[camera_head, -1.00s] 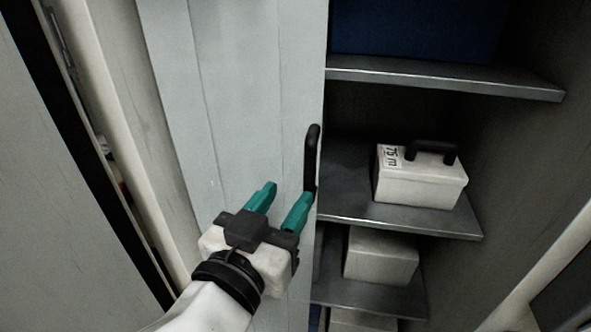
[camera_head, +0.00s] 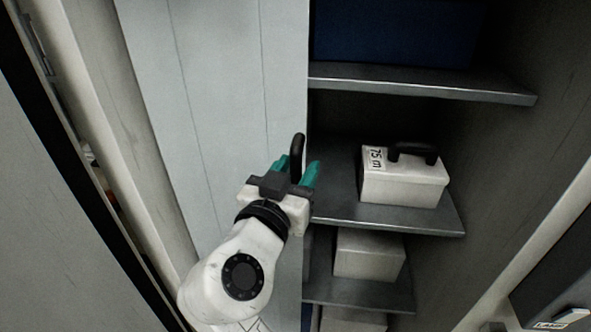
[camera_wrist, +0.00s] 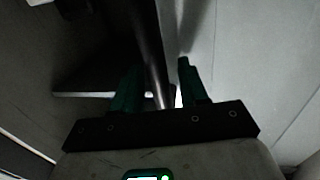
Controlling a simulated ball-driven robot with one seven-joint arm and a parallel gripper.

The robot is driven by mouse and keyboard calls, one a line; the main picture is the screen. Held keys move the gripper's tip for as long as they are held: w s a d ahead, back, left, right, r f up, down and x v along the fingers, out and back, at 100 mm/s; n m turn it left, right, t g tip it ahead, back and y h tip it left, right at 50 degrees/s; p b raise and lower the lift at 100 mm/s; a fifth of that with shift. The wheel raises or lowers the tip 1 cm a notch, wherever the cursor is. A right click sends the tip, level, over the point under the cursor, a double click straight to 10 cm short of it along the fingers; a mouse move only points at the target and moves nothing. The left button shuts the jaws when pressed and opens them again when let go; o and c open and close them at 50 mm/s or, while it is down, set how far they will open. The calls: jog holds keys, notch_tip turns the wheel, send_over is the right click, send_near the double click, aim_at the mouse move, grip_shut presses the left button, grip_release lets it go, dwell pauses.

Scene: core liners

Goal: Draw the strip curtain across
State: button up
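The strip curtain (camera_head: 215,110) is a pale grey panel with vertical seams, drawn over the left part of the shelf opening. It also shows at the right of the wrist view (camera_wrist: 255,60). An upright black handle (camera_head: 298,150) is on its right edge. My gripper (camera_head: 298,172) has green fingers, one on each side of the handle. In the wrist view the handle (camera_wrist: 150,50) runs as a dark bar between the fingers (camera_wrist: 157,85), with a light gap beside the right finger. The fingers are apart and do not look closed on it. The handle's lower end is hidden in the head view.
Right of the curtain, open metal shelves (camera_head: 430,222) hold a white box marked 75 m (camera_head: 400,187) with a black handle, a plain pale box (camera_head: 368,257) below, and a dark blue container (camera_head: 395,32) above. A pale post (camera_head: 95,120) stands at left.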

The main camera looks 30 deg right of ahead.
grip_shut()
dwell(0.3)
jog(key=shift+d, duration=0.1)
